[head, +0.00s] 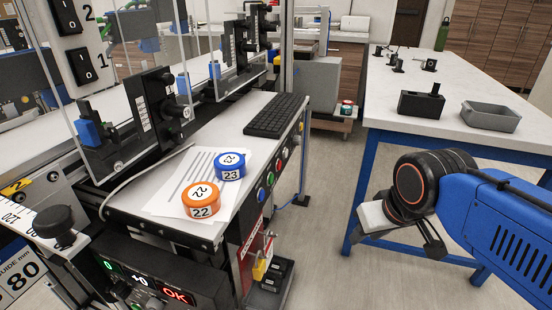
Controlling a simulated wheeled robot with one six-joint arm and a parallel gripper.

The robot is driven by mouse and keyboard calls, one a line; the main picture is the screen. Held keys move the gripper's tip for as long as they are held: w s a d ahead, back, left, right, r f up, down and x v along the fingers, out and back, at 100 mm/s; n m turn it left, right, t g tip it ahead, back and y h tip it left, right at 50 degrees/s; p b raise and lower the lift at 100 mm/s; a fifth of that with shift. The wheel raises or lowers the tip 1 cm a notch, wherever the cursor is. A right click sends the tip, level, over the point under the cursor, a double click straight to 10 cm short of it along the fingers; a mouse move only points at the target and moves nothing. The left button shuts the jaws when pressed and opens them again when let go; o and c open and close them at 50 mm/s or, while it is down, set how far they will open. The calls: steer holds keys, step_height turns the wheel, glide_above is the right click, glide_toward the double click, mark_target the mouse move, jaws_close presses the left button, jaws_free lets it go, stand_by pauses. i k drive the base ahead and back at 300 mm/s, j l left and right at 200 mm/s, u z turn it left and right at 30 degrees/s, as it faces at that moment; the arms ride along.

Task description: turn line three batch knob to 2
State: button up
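A control panel (165,280) at the bottom left has lit green "0", white "+0" and red "OK" displays. Small knobs or buttons (140,298) below the displays are partly cut off by the frame's bottom edge. No label for line three or its batch knob can be read. A round black knob (60,222) stands on a scaled rail at the left, beside the panel. My gripper (400,238) is at the right, over the floor, well apart from the panel and touching nothing.
A shelf (130,205) holds a keyboard (277,115), a paper sheet, an orange roll (201,200) marked 22 and a blue roll (230,166) marked 23. A blue-legged table (480,120) carries a grey tray (490,116) and black box. Floor between is clear.

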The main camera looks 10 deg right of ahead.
mark_target(297, 140)
steer(key=j+z, duration=0.45)
steer(key=k+j+z, duration=0.15)
steer(key=j+z, duration=0.15)
steer(key=z, duration=0.2)
